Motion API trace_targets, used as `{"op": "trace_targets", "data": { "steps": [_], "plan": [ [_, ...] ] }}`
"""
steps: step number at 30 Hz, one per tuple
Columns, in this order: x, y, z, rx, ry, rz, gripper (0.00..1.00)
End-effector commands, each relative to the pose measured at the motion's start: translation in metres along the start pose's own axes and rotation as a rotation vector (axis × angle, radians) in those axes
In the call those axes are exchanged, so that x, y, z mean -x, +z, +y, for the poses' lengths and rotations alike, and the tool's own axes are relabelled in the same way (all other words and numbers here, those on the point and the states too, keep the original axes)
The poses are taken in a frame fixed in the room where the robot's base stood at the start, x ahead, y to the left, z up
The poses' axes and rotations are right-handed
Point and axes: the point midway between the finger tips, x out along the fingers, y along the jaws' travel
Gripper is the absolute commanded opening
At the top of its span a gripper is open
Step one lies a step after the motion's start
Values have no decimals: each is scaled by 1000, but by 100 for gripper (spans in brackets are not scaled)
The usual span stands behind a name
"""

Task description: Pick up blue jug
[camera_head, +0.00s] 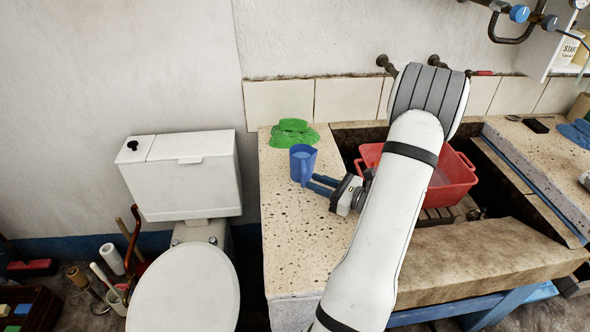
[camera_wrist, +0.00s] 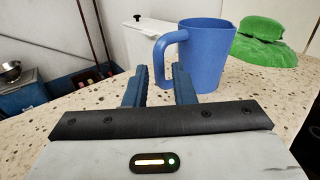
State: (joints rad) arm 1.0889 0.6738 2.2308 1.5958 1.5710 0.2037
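The blue jug (camera_head: 304,162) stands upright on the left part of the speckled stone counter (camera_head: 290,238). In the wrist view the jug (camera_wrist: 210,52) is ahead and right of centre, its handle on the left side. My gripper (camera_head: 309,181) is low over the counter, close beside the jug. In the wrist view my gripper (camera_wrist: 160,72) has its two blue fingers apart with a clear gap. The jug's handle shows in line with this gap, and the right finger covers part of it. I cannot tell whether the fingertips touch the jug.
A green cloth-like heap (camera_head: 292,134) lies behind the jug, near the tiled wall. A red basin (camera_head: 452,178) sits in the trough right of my gripper. A white toilet (camera_head: 185,285) stands left of the counter. The counter's front left is clear.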

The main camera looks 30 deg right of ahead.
Motion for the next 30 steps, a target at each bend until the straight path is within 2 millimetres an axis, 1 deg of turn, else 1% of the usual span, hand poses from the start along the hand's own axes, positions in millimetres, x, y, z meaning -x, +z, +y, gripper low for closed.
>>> {"op": "trace_targets", "data": {
  "steps": [1, 4, 10, 12, 15, 23, 30],
  "plan": [
    [-7, 1, 2, 1, 6, 0, 23],
    [-19, 0, 3, 1, 10, 0, 23],
    [-49, -9, 1, 0, 15, 1, 23],
    [-58, -7, 2, 2, 15, 1, 23],
    [-67, -8, 2, 2, 15, 1, 23],
    [-70, -8, 2, 1, 15, 2, 22],
    [-70, -8, 2, 1, 17, 2, 3]
  ]
}}
